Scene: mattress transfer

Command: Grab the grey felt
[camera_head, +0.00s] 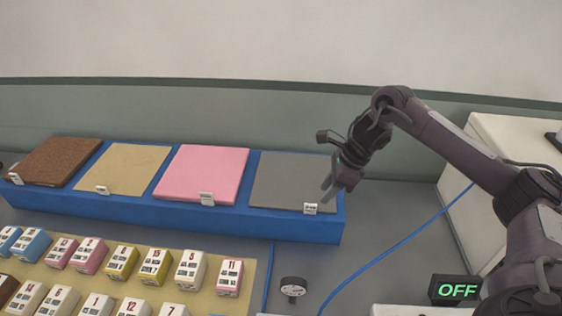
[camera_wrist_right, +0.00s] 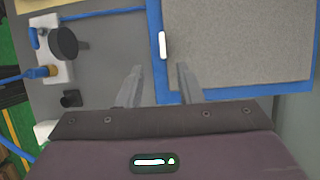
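The grey felt (camera_head: 293,181) is a flat square sheet lying at the right end of the blue stand (camera_head: 245,221). A small white label stands at its front edge. In the right wrist view the felt (camera_wrist_right: 240,45) fills the upper right, framed by the blue edge. My right gripper (camera_head: 331,188) is just past the felt's right edge in the head view, its fingers pointing down and left. In the right wrist view my right gripper (camera_wrist_right: 158,85) is open and empty, its two fingers apart near the blue edge. My left gripper is not in view.
Pink (camera_head: 202,173), tan (camera_head: 125,168) and brown (camera_head: 62,160) sheets lie left of the felt. Several numbered blocks stand on a tan board (camera_head: 243,290) in front. A blue cable (camera_head: 390,247) crosses the table, near a small round black knob (camera_head: 293,287) and an OFF display (camera_head: 457,290).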

